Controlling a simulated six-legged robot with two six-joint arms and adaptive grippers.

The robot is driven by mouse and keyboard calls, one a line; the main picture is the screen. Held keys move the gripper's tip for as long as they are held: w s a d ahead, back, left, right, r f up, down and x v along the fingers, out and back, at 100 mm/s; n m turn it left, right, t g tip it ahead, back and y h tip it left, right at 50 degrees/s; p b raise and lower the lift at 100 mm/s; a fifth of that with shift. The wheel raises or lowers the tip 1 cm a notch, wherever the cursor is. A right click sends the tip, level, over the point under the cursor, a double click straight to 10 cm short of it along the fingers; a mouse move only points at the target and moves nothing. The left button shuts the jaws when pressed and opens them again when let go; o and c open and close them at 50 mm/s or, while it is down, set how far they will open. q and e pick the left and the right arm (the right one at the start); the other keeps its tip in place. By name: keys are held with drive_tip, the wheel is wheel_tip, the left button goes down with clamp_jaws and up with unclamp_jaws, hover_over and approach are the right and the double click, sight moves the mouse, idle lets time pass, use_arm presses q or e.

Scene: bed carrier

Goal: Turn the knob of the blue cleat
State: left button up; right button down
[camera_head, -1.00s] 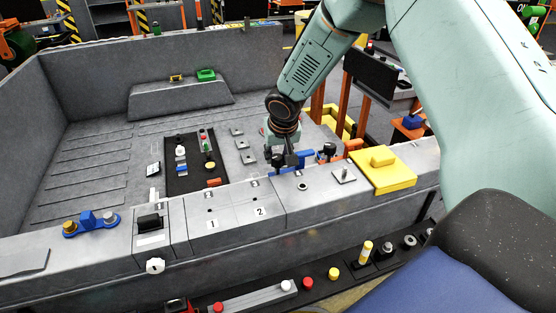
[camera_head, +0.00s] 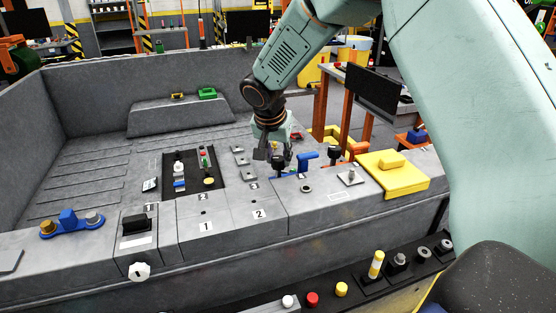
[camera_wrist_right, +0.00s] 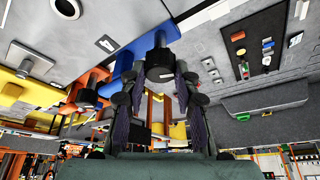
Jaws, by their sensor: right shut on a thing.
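The blue cleat (camera_head: 306,157) sits on the grey ledge, with a black knob (camera_head: 278,163) at its left end. My right gripper (camera_head: 274,155) reaches down to this knob. In the right wrist view, the black knob (camera_wrist_right: 159,66) sits between the two fingers of the gripper (camera_wrist_right: 158,82), and the blue cleat (camera_wrist_right: 155,32) spreads behind it. The gripper is shut on the knob. In the head view the fingers partly hide the knob. My left gripper is not in view.
An orange cleat (camera_head: 352,152) with a black knob and a yellow block (camera_head: 391,170) stand to the right. A second blue piece (camera_head: 68,219) with gold and silver knobs is at the far left. Panels numbered 1 and 2 lie in front.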

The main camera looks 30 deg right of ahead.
drive_tip(key=shift+s+f, duration=0.15)
drive_tip(key=shift+f, duration=0.1)
drive_tip(key=c, duration=1)
unclamp_jaws()
drive_tip(key=shift+r, duration=0.1)
drive_tip(key=shift+r, duration=0.15)
drive_tip(key=v, duration=1.1)
drive_tip(key=shift+r, duration=0.4)
